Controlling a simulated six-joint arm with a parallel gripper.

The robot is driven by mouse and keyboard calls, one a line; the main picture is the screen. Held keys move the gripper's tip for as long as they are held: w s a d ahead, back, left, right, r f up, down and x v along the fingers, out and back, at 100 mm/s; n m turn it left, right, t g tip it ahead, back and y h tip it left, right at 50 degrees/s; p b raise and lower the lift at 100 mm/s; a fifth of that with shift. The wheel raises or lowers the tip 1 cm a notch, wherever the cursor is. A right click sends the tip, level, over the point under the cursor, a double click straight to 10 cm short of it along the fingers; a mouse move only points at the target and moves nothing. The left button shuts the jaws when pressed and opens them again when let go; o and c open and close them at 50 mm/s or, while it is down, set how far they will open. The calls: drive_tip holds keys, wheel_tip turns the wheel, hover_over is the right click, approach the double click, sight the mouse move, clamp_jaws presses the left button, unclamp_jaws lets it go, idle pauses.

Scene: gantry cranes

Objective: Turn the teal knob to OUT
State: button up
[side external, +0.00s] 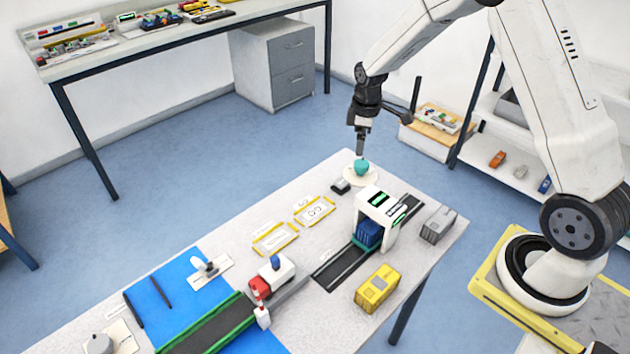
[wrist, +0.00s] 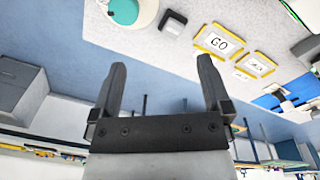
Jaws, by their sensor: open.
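The teal knob (side external: 361,167) sits on a round pale base (side external: 352,178) near the far corner of the table. It also shows at the top edge of the wrist view (wrist: 124,10), partly cut off. My gripper (side external: 361,152) is just above the knob in the side view. In the wrist view my gripper (wrist: 160,75) has its two dark fingers spread wide with nothing between them. The knob lies beyond the fingertips there, toward the left one. I cannot read any OUT mark or tell which way the knob points.
A small dark block (side external: 341,186) stands beside the knob's base. Yellow-framed cards (side external: 315,210), one reading GO in the wrist view (wrist: 219,42), lie nearby. A white gantry (side external: 376,215) over a dark track, a grey container (side external: 438,224) and a yellow container (side external: 378,288) stand nearer.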

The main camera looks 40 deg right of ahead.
drive_tip(key=n, duration=0.2)
hover_over(362, 163)
drive_tip(key=shift+g, duration=0.3)
wheel_tip(362, 163, down, 4)
drive_tip(key=shift+f, duration=3.9)
drive_tip(key=shift+c, duration=0.2)
drive_tip(key=c, duration=1.2)
drive_tip(key=shift+c, duration=0.2)
